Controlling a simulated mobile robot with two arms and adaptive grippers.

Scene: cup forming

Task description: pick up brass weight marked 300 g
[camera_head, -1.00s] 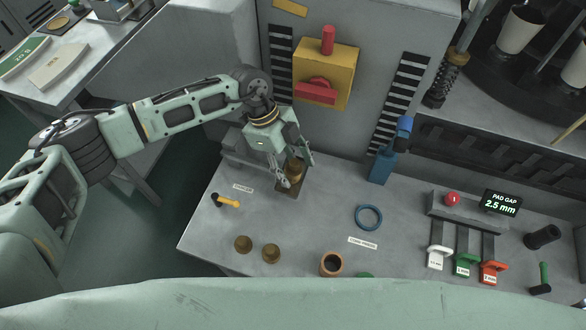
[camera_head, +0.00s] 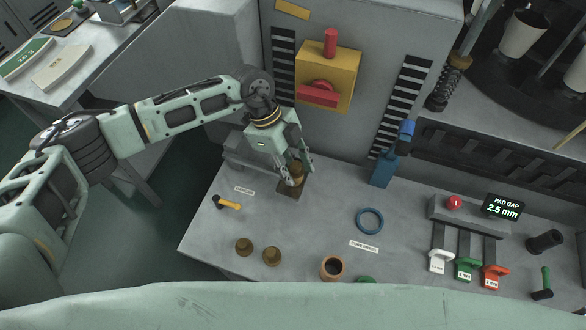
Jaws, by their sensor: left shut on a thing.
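A brass weight (camera_head: 297,173) is between the fingers of my left gripper (camera_head: 297,178), which is shut on it. It is at or just above a small brown square plate (camera_head: 290,193) on the grey bench; I cannot tell whether it touches. Its marking cannot be read. Two more brass weights stand near the bench's front left edge, one at left (camera_head: 244,247) and one at right (camera_head: 272,256). Their markings cannot be read either. My right gripper is not in view.
A yellow-handled tool (camera_head: 227,203) lies left on the bench. A blue ring (camera_head: 370,221), a copper-coloured cup (camera_head: 333,268) and a blue-handled tool (camera_head: 385,165) are to the right. White, green and red tagged pieces (camera_head: 467,267) sit further right.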

